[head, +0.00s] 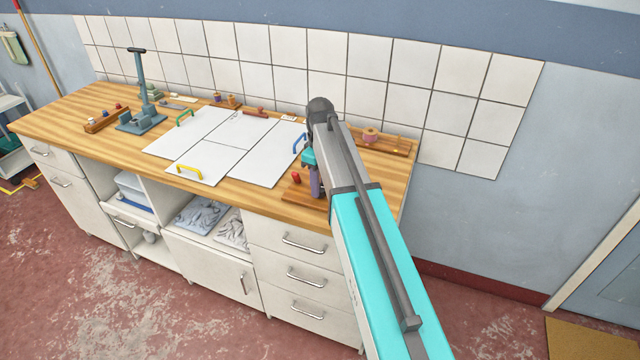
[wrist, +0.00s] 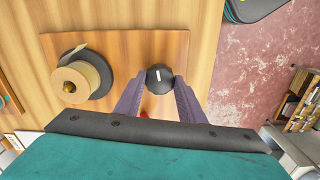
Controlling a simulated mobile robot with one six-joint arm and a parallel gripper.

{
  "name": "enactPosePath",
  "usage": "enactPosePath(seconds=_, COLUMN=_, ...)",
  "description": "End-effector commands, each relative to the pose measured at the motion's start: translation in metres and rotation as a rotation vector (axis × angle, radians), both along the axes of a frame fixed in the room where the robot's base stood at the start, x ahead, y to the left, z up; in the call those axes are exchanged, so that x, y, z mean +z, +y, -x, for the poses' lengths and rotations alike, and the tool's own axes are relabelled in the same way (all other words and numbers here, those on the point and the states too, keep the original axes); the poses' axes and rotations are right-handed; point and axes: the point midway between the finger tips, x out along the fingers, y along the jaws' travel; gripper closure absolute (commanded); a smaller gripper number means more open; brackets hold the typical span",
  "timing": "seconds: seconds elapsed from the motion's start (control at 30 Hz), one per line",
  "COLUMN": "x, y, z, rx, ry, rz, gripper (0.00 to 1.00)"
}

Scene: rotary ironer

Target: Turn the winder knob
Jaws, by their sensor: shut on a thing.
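The winder knob (wrist: 159,76) is a round black knob with a short white mark on its top. It stands on a brown wooden board (wrist: 128,50) in the wrist view. My gripper (wrist: 158,82) is shut on it, one purple finger on each side. In the head view my gripper (head: 316,184) reaches down at the right front of the worktop, and my arm hides the knob there. To the left of the knob in the wrist view is a spool (wrist: 82,80) with a tan roll on a dark disc.
A small red piece (head: 296,177) stands beside my gripper. White panels (head: 262,160) with coloured handles lie to the left. A pink spool (head: 370,135) on a board sits behind right. A grey-blue lever press (head: 143,118) stands far left. Drawers (head: 300,270) are below.

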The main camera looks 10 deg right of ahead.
Motion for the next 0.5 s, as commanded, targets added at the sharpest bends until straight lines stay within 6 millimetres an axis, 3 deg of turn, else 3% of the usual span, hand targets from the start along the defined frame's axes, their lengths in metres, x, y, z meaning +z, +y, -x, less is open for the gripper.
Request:
enactPosePath(seconds=0.37, x=0.0008, y=0.0002, z=-0.0007, rx=0.007, ry=-0.002, rz=-0.001, gripper=0.87)
enactPosePath(seconds=0.4, x=0.0008, y=0.0002, z=-0.0007, rx=0.007, ry=-0.002, rz=-0.001, gripper=0.63)
enactPosePath(seconds=0.5, x=0.0007, y=0.0002, z=-0.0006, rx=0.007, ry=-0.002, rz=-0.001, gripper=0.46)
